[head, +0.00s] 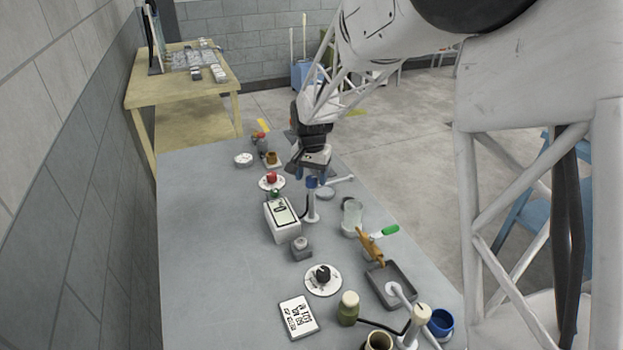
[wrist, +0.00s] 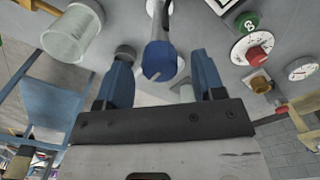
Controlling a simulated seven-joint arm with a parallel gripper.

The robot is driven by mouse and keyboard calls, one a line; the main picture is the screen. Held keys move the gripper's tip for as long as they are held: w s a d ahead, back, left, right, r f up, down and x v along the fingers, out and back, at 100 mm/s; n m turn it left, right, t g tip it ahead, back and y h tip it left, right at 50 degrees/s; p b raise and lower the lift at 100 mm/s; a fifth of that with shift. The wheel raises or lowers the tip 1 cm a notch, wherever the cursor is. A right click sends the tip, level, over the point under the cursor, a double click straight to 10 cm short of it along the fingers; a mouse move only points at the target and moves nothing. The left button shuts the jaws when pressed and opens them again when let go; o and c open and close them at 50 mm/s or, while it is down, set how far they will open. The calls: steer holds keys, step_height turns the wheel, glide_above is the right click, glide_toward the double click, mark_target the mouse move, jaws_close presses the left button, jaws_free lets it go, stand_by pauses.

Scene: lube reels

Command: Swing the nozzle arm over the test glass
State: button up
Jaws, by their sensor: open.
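A white post with a blue cap (head: 312,182) stands on the grey bench, and a thin white arm (head: 341,180) reaches right from near its top. In the wrist view the blue cap (wrist: 160,62) lies between the two blue fingers of my gripper (wrist: 162,80), with a gap on each side. My gripper (head: 311,176) is open and close over this cap in the head view. The clear test glass (head: 351,217) stands to the right and nearer the camera, apart from the thin arm. The glass (wrist: 73,32) shows at upper left in the wrist view.
A white display box (head: 282,220) stands left of the post. A red-knobbed dial (head: 271,181) is behind it. A second post with a cream cap (head: 421,313) stands beside a grey tray (head: 385,290) in front. The bench's left side (head: 205,240) is clear.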

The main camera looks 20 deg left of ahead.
steer(key=shift+f, duration=0.65)
jaws_close()
